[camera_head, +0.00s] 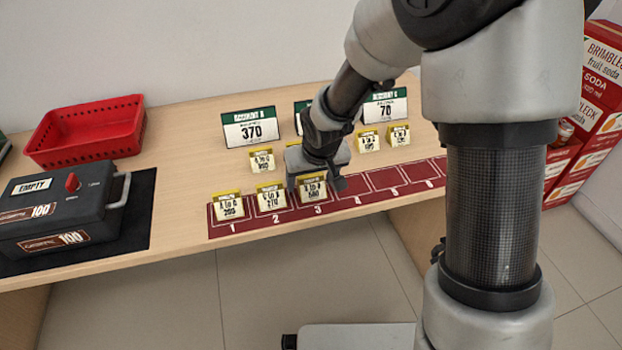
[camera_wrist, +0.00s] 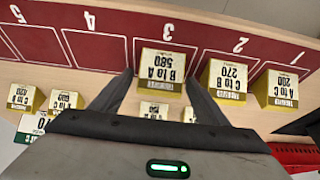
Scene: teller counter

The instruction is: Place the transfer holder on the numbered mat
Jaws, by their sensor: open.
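The numbered mat (camera_head: 352,203) is a dark red strip along the counter's front edge, with white numbers and outlined squares. Yellow transfer holders with white cards stand on squares 1 (camera_head: 228,206), 2 (camera_head: 271,197) and 3 (camera_head: 312,189). The holder on 3 reads "B to A 580" and also shows in the wrist view (camera_wrist: 164,72). My gripper (camera_wrist: 157,86) is open, its fingertips close to either side of that holder; I cannot tell whether they touch it. Squares from 4 rightward look empty. More holders (camera_head: 261,159) (camera_head: 368,141) (camera_head: 398,134) stand behind the mat.
Account signs (camera_head: 250,127) (camera_head: 385,107) stand at the back; another is partly hidden by my arm. A red basket (camera_head: 86,136) and a dark cash box (camera_head: 62,212) on a black pad are at left. Soda cartons (camera_head: 596,85) stand at far right.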

